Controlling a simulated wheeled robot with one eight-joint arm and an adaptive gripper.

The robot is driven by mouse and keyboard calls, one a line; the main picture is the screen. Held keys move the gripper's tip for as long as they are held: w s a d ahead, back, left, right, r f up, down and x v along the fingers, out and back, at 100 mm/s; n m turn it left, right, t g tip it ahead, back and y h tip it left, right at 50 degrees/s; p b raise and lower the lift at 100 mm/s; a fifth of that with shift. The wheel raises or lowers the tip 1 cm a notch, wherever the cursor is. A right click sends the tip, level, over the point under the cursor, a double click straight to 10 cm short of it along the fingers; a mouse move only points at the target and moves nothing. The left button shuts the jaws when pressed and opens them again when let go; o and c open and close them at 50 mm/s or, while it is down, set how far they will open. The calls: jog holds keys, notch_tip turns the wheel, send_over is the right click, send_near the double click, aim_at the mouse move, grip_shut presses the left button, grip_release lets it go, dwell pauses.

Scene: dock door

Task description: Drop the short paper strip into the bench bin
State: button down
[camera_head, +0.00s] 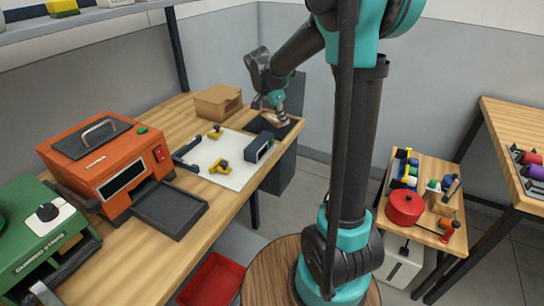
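My gripper (280,113) is at the far right end of the wooden bench, pointing down. It is small here, and I cannot tell whether its fingers are open or shut. Just below it is a dark, open-topped shape with something tan inside or on it. I cannot make out a short paper strip, at the fingers or elsewhere. A tall dark grey bin-like body (284,168) stands at the bench's right edge, below my gripper. A red open bin (213,281) sits low in front of the bench. I cannot tell which is the bench bin.
The bench (187,113) holds an orange machine (108,160) with a dark tray, a green machine (47,232), a cardboard box (218,101), a white sheet (236,179) with yellow-and-black pieces, and a dark device (259,147). A low table with a red pot (404,208) stands right.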

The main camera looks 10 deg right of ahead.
jog(key=shift+f, duration=0.75)
jog(key=c, duration=1.6)
grip_release()
jog(key=shift+c, duration=0.2)
jog(key=shift+s+a+r, duration=0.1)
jog(key=shift+r, duration=0.05)
jog(key=v, duration=1.1)
jog(key=shift+r, duration=0.3)
jog(key=shift+a, duration=0.15)
